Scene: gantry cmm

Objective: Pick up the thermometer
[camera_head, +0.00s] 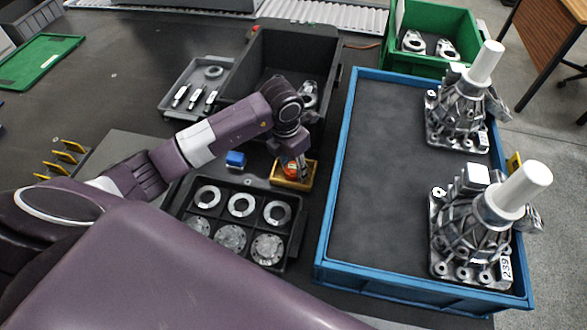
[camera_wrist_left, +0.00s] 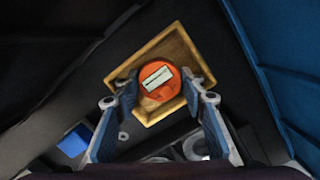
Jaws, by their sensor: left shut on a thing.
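The thermometer looks like a round orange body with a pale rectangular display; it shows in the left wrist view (camera_wrist_left: 172,90) between my fingertips. It sits over a small yellow tray (camera_wrist_left: 147,117), which also shows in the head view (camera_head: 301,184). My left gripper (camera_wrist_left: 158,87) reaches down into the tray from above and is shut on the thermometer, a finger on each side. In the head view my left gripper (camera_head: 291,166) mostly hides the thermometer. I cannot tell whether it is clear of the tray floor. My right gripper is not in view.
A black divided tray (camera_head: 218,223) with metal rings and discs lies in front of the yellow tray. A blue block (camera_head: 236,159) is left of it. A black bin (camera_head: 259,65) stands behind, and a blue-rimmed crate (camera_head: 332,205) with metal castings is close on the right.

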